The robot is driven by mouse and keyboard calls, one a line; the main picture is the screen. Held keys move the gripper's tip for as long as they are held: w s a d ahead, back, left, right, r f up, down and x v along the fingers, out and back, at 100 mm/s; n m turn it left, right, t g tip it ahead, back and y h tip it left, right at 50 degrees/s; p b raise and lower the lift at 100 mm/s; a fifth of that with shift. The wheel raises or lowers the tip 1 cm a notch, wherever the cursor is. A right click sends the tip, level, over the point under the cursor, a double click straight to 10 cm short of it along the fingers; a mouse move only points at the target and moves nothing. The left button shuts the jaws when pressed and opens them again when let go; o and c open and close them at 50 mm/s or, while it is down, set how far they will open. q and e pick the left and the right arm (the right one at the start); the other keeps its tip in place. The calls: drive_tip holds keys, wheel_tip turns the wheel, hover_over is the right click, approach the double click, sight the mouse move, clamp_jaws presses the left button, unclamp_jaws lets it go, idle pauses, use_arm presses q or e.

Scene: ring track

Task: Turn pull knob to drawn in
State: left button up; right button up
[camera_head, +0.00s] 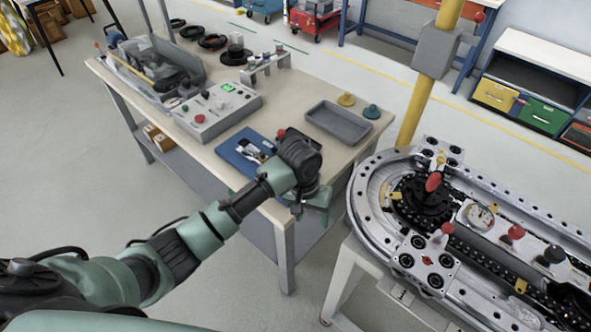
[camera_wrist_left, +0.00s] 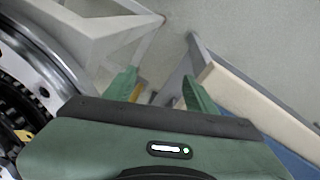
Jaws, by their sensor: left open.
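Several knobs stand on the ring track (camera_head: 365,190) at the right of the head view: a large red one (camera_head: 433,182), a smaller red one (camera_head: 447,228), another red one (camera_head: 516,231) and a black one (camera_head: 554,255). I cannot tell which is the pull knob, or its position. My left gripper (camera_head: 312,207) points down by the table's right corner, left of the ring track and apart from it. In the left wrist view its two green fingers (camera_wrist_left: 160,88) are apart with nothing between them. My right gripper is not in view.
The table (camera_head: 290,100) holds a control box (camera_head: 215,108), a grey tray (camera_head: 338,124) and a blue board (camera_head: 238,155) close to my left wrist. A yellow post (camera_head: 415,105) rises behind the ring track. Floor shows between table and track.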

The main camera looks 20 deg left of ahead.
use_arm(q)
drive_tip(key=w+a+r+n, duration=0.1)
drive_tip(key=w+a+r, duration=0.1)
drive_tip(key=w+r, duration=0.1)
drive_tip(key=w+a+r+n+y, duration=0.1)
drive_tip(key=w+a+r, duration=0.2)
drive_tip(key=w, duration=0.1)
drive_tip(key=w+a+r+n, duration=0.2)
drive_tip(key=w+a+r, duration=0.1)
drive_tip(key=w, duration=0.1)
drive_tip(key=shift+w+r+g, duration=0.15)
drive_tip(key=shift+w+g, duration=0.1)
drive_tip(key=shift+g, duration=0.05)
drive_tip(key=shift+w+a+r+n, duration=0.1)
drive_tip(key=shift+a+n, duration=0.15)
drive_tip(key=shift+n, duration=0.05)
wheel_tip(320, 180, down, 8)
drive_tip(key=shift+r+p, duration=0.2)
drive_tip(key=shift+p, duration=0.45)
clamp_jaws()
